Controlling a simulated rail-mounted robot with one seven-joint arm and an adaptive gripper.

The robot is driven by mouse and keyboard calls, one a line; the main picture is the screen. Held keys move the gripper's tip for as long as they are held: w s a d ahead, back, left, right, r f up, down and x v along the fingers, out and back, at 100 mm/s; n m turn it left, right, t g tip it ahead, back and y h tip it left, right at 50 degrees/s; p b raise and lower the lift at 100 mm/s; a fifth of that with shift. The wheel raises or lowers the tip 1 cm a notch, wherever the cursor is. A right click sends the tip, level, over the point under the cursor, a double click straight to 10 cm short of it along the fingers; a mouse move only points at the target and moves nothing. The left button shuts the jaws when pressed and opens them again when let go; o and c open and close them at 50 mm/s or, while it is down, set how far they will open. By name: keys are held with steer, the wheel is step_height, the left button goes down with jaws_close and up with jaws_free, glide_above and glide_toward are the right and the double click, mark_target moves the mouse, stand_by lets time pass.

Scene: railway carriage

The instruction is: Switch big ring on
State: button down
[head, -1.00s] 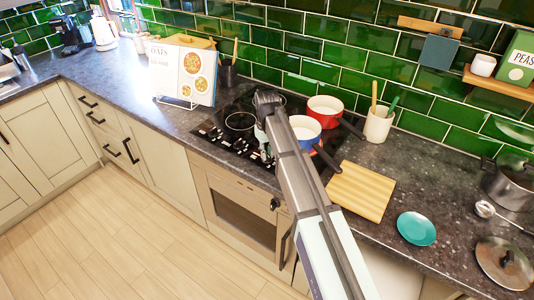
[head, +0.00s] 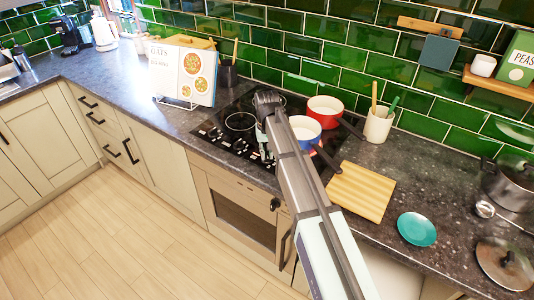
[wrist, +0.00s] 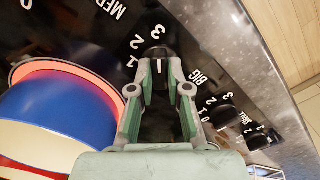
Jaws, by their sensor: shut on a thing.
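My gripper (wrist: 160,75) is shut on a black hob knob (wrist: 158,45) in the wrist view. The label BIG (wrist: 196,75) stands beside this knob, with the numbers 1, 2 and 3 around its other side. A white mark on the knob faces my gripper. A pinkish-red glowing ring (wrist: 75,68) shows around the base of the blue pan (wrist: 60,112). In the head view my gripper (head: 264,150) is over the front of the black hob (head: 222,140); its fingertips and the held knob are hard to make out there.
More knobs (wrist: 228,116) lie to the lower right in the wrist view. The blue pan (head: 300,133) and a red pan (head: 325,107) stand on the hob, handles towards the right. A wooden board (head: 361,190) lies right of the hob. A recipe book (head: 183,72) stands left.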

mark_target(267, 155)
steer(key=c, duration=1.1)
jaws_free()
step_height(267, 155, up, 12)
steer(key=shift+f, duration=0.1)
